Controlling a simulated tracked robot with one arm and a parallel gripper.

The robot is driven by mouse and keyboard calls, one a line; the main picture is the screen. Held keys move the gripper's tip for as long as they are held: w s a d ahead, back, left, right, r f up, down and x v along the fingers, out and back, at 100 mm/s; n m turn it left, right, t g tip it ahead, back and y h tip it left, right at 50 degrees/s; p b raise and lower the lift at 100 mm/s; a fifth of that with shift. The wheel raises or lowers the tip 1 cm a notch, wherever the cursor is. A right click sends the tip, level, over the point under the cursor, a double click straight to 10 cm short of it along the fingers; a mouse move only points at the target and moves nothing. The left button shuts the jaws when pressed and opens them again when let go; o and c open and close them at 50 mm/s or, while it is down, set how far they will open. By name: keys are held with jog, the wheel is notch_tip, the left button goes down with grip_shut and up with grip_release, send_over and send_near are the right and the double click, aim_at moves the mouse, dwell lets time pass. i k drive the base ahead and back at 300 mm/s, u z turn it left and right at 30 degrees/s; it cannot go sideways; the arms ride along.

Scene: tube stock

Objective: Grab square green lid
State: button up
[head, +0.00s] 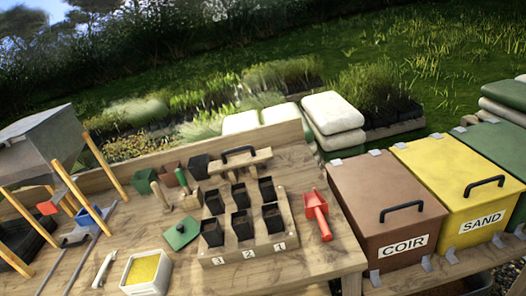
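A small square green lid (174,238) lies on the wooden bench, left of the pot tray. It has a small knob on top. It sits just behind and right of a white tub of yellow material (147,272), apart from it. My gripper does not show in the head view, so its state and its distance from the lid cannot be seen.
A wooden tray (284,205) of black square pots, numbered 1 to 3, stands right of the lid. A red scoop (318,213) lies farther right. Hand tools and small pots stand behind the lid. A grey hopper (48,137) is at left. COIR (385,205) and SAND (462,180) bins stand right.

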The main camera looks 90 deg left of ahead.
aim_at(186, 229)
jog(key=u, duration=0.05)
jog(key=i, duration=1.85)
jog(key=u, duration=4.35)
jog(key=i, duration=1.05)
jog(key=z, duration=0.05)
